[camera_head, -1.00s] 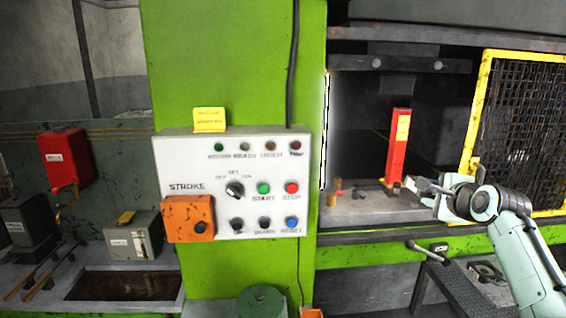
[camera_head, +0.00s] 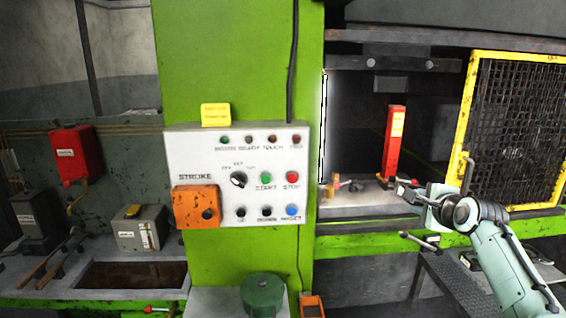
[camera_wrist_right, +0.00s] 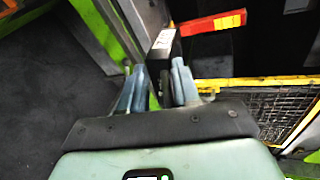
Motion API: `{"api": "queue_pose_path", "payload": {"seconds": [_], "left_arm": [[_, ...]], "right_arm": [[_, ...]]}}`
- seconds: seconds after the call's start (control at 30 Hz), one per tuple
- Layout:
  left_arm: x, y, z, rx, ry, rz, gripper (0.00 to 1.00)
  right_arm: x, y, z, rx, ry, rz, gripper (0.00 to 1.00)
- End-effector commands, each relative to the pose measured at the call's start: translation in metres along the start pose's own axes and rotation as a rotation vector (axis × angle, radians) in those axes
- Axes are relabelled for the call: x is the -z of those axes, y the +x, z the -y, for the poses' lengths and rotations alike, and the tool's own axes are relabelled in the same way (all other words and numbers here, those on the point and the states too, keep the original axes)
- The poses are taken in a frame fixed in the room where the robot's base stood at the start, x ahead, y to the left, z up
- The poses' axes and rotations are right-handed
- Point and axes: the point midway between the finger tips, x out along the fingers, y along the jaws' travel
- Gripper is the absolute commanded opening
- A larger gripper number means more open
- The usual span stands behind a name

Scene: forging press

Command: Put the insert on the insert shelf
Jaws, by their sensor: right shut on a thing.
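My right gripper (camera_head: 418,193) is in front of the press opening, at the right of the head view. In the right wrist view its two fingers (camera_wrist_right: 160,80) are shut on a dark block with a white label (camera_wrist_right: 164,42), which I take to be the insert. In the head view the insert (camera_head: 404,188) is a small dark shape at the fingertips, partly hidden. My left gripper is not in view. I cannot tell for sure which surface is the insert shelf.
A red post (camera_head: 394,145) stands on the press bed, behind the gripper. A yellow-framed mesh guard (camera_head: 515,125) is at the right. A control panel (camera_head: 238,175) hangs on the green column. A grey bench (camera_head: 30,290) with labelled boxes is at left.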

Motion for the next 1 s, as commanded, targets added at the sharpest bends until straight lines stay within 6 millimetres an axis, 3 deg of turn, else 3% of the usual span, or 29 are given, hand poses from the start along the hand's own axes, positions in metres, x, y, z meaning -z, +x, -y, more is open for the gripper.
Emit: {"api": "queue_pose_path", "payload": {"seconds": [0.17,0.37,0.5,0.7,0.87,1.0], "left_arm": [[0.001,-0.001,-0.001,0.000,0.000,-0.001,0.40],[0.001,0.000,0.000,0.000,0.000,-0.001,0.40],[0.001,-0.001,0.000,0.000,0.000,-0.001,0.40],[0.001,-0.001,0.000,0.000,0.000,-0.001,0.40],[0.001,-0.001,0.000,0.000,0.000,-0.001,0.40],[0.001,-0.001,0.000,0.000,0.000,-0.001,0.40]], "right_arm": [[-0.010,0.027,-0.024,0.011,-0.001,0.006,0.00],[-0.024,0.069,-0.082,0.007,-0.002,0.012,0.00],[-0.038,0.097,-0.142,0.005,-0.002,0.017,0.00],[-0.055,0.117,-0.236,0.003,-0.002,0.023,0.00],[-0.067,0.113,-0.313,0.002,-0.004,0.026,0.00],[-0.074,0.095,-0.373,0.002,-0.007,0.027,0.00]]}}
